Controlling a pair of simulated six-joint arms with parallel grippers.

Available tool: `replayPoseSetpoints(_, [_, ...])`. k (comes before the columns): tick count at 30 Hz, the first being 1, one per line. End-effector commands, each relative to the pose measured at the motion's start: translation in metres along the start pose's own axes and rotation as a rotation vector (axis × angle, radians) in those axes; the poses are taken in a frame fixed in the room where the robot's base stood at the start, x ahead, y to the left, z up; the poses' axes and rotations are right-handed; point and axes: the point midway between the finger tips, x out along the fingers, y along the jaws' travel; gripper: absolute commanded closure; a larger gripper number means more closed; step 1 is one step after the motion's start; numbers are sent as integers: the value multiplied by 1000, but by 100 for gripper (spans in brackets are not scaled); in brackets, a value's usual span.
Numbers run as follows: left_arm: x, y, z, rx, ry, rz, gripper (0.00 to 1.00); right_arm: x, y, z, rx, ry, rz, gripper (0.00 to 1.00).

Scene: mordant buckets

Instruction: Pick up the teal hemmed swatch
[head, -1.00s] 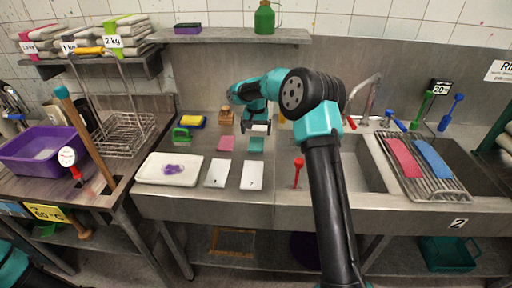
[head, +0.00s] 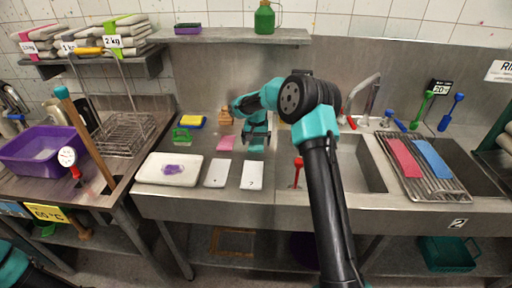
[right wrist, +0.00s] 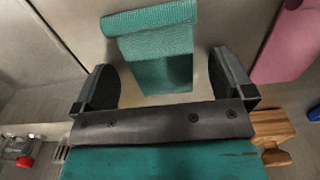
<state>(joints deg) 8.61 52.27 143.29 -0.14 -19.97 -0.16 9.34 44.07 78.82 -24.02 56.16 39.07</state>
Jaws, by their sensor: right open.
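The teal swatch (right wrist: 160,68) lies flat on the steel counter in the right wrist view, with a thicker folded or rolled band along its far edge. In the head view a small part of the teal swatch (head: 256,149) shows just below my right gripper (head: 257,140). In the right wrist view my right gripper (right wrist: 165,88) is open, with one finger on each side of the swatch and bare counter between. I cannot tell its height above the counter. Of my left arm only a teal part shows at the lower left; its gripper is out of view.
A pink swatch (head: 226,144) lies to the left of the teal one. Two white cards (head: 216,173) and a white tray (head: 152,170) with a purple piece lie in front. A wooden block (head: 226,117) stands behind; a red tool (head: 298,165) is to the right by the sink.

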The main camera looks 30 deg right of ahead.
Motion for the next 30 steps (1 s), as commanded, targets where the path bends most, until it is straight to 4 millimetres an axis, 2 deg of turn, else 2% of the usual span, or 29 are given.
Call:
replayPoseSetpoints(11, [0, 0, 0, 0, 0, 0, 57, 0, 0, 0, 0, 0, 0, 1])
replayPoseSetpoints(27, [0, 0, 0, 0, 0, 0, 57, 0, 0, 0, 0, 0, 0, 52])
replayPoseSetpoints(30, [0, 0, 0, 0, 0, 0, 57, 0, 0, 0, 0, 0, 0, 54])
